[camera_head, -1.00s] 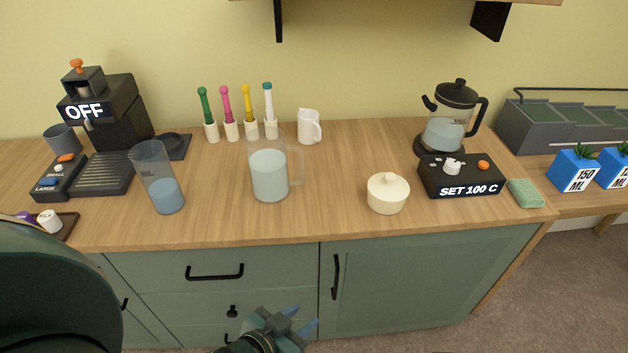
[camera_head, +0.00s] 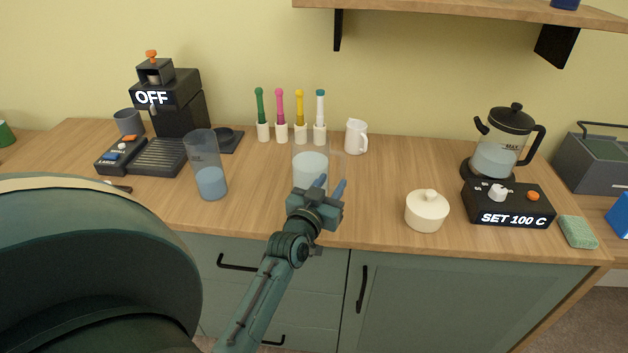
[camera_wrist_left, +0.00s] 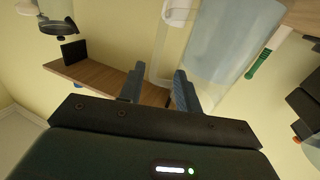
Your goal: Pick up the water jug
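The water jug (camera_head: 310,165) is a clear jug with pale blue water, upright on the counter. Its clear handle is on its right side. My left gripper (camera_head: 331,183) is in front of the jug's right side, covering its lower part. Its two blue fingers are apart, with nothing held between them. In the left wrist view the jug (camera_wrist_left: 232,40) looms large beyond the open fingers (camera_wrist_left: 158,75), and its handle lies roughly in line with the gap. I cannot tell whether the fingers reach around the handle. My right gripper is not in view.
A second clear container (camera_head: 208,170) with water stands left of the jug. A lidded cream pot (camera_head: 427,211) is at the right, a white pitcher (camera_head: 356,136) and colored-handled tools (camera_head: 300,118) behind. A kettle (camera_head: 497,150) and a grinder (camera_head: 168,100) stand farther out.

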